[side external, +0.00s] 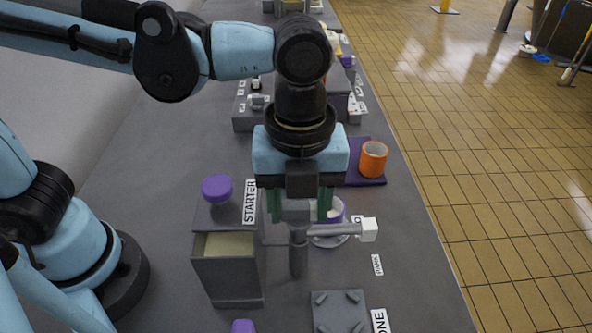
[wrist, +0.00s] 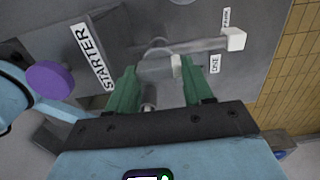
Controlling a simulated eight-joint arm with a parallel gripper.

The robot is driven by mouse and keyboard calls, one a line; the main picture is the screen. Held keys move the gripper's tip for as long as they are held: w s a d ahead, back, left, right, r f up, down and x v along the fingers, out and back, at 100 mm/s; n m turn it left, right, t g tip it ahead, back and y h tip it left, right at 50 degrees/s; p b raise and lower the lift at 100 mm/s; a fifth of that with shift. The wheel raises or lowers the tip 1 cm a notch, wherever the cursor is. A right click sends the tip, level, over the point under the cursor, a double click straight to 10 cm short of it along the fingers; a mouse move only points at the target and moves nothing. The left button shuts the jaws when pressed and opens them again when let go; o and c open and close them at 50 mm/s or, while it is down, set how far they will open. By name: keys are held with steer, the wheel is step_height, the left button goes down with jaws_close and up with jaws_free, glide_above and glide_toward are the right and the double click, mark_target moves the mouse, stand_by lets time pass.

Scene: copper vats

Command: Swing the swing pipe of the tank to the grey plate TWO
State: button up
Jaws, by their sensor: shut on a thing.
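The grey swing pipe (side external: 330,231) stands on an upright post and its arm points right, ending in a white block (side external: 368,230). It also shows in the wrist view (wrist: 195,46). My gripper (side external: 298,214) points down with its green fingers on either side of the pipe's grey top, above the post, and is shut on it. The fingers (wrist: 160,88) partly hide that grip in the wrist view. I cannot make out plate TWO.
A grey STARTER box (side external: 230,280) with a purple knob (side external: 217,189) stands close left. A purple and white round fitting (side external: 332,240) sits behind the pipe, partly hidden. An orange cup (side external: 373,160) stands on a purple mat (side external: 361,181) further back.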

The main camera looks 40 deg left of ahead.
jaws_close()
steer(key=shift+n, duration=0.4)
steer(key=n, duration=0.4)
steer(key=shift+n, duration=0.3)
steer(key=n, duration=0.5)
steer(key=shift+w+d, duration=0.1)
steer(key=shift+w, duration=0.05)
steer(key=shift+n, duration=0.4)
steer(key=o, duration=0.9)
jaws_free()
steer(key=shift+r, duration=0.1)
step_height(320, 180, up, 12)
